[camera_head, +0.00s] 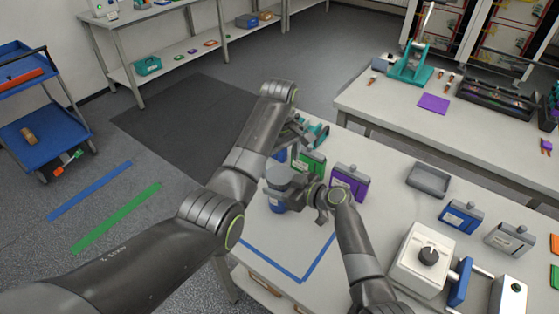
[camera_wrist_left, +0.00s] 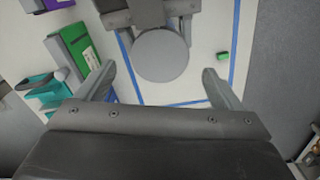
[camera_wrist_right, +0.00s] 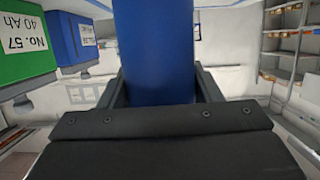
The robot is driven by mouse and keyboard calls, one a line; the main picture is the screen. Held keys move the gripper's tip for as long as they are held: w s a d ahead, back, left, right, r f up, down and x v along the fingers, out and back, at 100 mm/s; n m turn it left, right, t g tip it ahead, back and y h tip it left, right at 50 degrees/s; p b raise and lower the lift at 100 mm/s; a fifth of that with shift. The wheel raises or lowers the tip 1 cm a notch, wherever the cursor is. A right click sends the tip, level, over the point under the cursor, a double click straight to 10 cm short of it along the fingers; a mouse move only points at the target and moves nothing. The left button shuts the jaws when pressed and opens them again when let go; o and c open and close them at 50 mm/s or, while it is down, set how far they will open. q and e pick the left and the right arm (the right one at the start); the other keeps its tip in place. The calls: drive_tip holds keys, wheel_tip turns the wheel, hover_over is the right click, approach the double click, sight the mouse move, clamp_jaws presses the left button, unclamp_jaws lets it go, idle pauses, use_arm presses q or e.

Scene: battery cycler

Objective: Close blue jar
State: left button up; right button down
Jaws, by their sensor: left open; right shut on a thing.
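The blue jar (camera_head: 276,204) stands upright at the left end of the near table, with a round grey top (camera_head: 279,177). My right gripper (camera_wrist_right: 156,84) is shut around the jar's blue body (camera_wrist_right: 153,40), which fills the gap between its fingers in the right wrist view. My left gripper (camera_wrist_left: 160,76) is open and empty. In the left wrist view the round grey top (camera_wrist_left: 161,56) lies between and a little beyond its fingertips, apart from both. I cannot tell whether this top is fully seated.
A green battery case (camera_head: 310,162) and a purple one (camera_head: 349,180) stand close behind the jar. Blue tape (camera_head: 272,262) marks the table's front left. A small green object (camera_wrist_left: 221,57) lies beside the tape. A grey tray (camera_head: 429,179) and a white device (camera_head: 424,256) are further right.

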sight(279, 174)
use_arm(q)
drive_tip(key=shift+r+n, duration=1.6)
drive_tip(key=shift+r, duration=0.15)
wheel_tip(279, 174, down, 8)
drive_tip(key=shift+f, duration=0.1)
drive_tip(key=c, duration=1)
drive_tip(key=shift+m, duration=1.6)
